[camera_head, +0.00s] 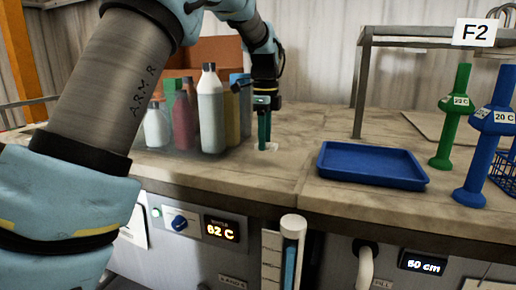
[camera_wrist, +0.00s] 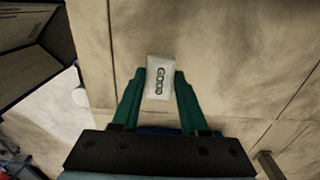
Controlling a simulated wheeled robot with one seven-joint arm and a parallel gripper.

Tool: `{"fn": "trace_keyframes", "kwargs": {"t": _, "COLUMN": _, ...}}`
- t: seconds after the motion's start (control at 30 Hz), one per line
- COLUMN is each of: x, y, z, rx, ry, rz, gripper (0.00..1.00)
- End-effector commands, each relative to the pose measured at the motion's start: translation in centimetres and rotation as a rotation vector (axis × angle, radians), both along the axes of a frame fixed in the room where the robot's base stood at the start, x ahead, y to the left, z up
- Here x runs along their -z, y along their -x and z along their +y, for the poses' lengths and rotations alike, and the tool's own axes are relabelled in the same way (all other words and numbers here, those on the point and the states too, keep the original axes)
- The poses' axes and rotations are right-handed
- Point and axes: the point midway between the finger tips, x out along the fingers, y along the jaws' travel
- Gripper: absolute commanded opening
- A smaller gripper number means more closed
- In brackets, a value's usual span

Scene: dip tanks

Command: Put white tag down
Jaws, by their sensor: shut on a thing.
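The white tag (camera_wrist: 160,78), with a row of dark ring-like marks, sits between the green fingertips of my gripper (camera_wrist: 160,84) in the wrist view. The fingers are shut on its two sides. In the head view my gripper (camera_head: 264,146) points straight down over the stone counter, right of the bottles, and a bit of the tag (camera_head: 273,147) shows at the fingertips. It is at or just above the counter; I cannot tell whether it touches.
Several bottles, a grey one (camera_head: 210,110) among them, stand close left of my gripper. A blue tray (camera_head: 372,165) lies to the right, with green (camera_head: 453,120) and blue (camera_head: 486,145) handled tools beyond. The counter (camera_head: 295,155) between gripper and tray is clear.

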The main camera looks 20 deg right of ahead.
Motion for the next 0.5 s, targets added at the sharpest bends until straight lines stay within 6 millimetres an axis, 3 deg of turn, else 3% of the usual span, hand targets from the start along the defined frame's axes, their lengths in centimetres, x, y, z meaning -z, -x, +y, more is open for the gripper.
{"fn": "trace_keyframes", "kwargs": {"t": 0.3, "x": 3.6, "y": 0.0, "z": 0.0, "rx": -0.001, "ry": -0.001, "rz": 0.001, "gripper": 0.0}}
{"fn": "trace_keyframes", "kwargs": {"t": 0.5, "x": 4.0, "y": 0.0, "z": 0.0, "rx": 0.0, "ry": 0.001, "rz": -0.001, "gripper": 0.0}}
